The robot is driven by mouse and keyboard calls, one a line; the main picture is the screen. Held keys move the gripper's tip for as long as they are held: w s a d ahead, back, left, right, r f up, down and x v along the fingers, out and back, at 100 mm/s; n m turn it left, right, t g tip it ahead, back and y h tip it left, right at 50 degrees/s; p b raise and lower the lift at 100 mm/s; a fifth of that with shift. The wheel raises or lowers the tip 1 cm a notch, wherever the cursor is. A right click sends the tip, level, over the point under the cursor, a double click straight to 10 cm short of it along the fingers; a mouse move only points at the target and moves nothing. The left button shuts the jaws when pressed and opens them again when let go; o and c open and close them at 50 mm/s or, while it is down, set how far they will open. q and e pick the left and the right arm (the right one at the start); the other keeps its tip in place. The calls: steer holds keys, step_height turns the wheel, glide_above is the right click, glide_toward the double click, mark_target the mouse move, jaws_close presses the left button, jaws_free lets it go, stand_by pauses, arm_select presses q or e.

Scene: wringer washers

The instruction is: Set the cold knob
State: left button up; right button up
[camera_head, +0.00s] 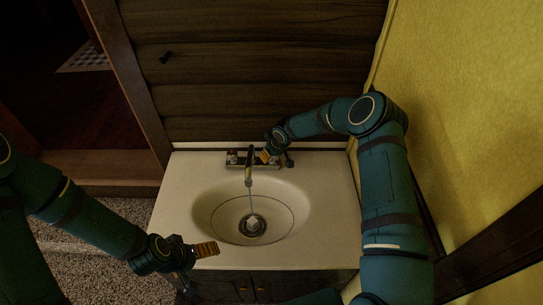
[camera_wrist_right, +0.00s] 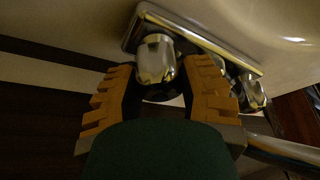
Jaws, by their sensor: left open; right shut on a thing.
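The chrome faucet (camera_head: 248,165) stands at the back of the white sink, with a thin bluish stream below its spout. Its left knob (camera_head: 232,155) shows some red. The right-hand knob, which I take as the cold knob, is hidden by my right gripper (camera_head: 267,157) in the head view. In the right wrist view the chrome cold knob (camera_wrist_right: 155,60) sits between the orange fingers of my right gripper (camera_wrist_right: 163,85), which is shut on it. My left gripper (camera_head: 206,249) is open and empty near the sink's front left edge.
The sink basin (camera_head: 215,205) has a drain with a small whitish thing (camera_head: 252,222) over it. A dark plank wall (camera_head: 250,70) rises behind and a yellow wall (camera_head: 465,110) stands close on the right. Carpet (camera_head: 90,262) lies at left.

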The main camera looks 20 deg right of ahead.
steer(key=shift+f+n+g+y+b, duration=0.15)
steer(key=shift+n+y+b, duration=0.05)
steer(key=shift+n+b, duration=0.5)
steer(key=shift+f+n+g+y+b, duration=0.1)
steer(key=shift+n+g+y+b, duration=0.1)
steer(key=shift+n+b, duration=0.5)
steer(key=shift+s+a+r+n, duration=0.1)
steer(key=shift+n, duration=0.3)
steer(key=o, duration=1.2)
steer(key=shift+r, duration=0.15)
step_height(320, 180, up, 10)
steer(key=shift+f, duration=0.1)
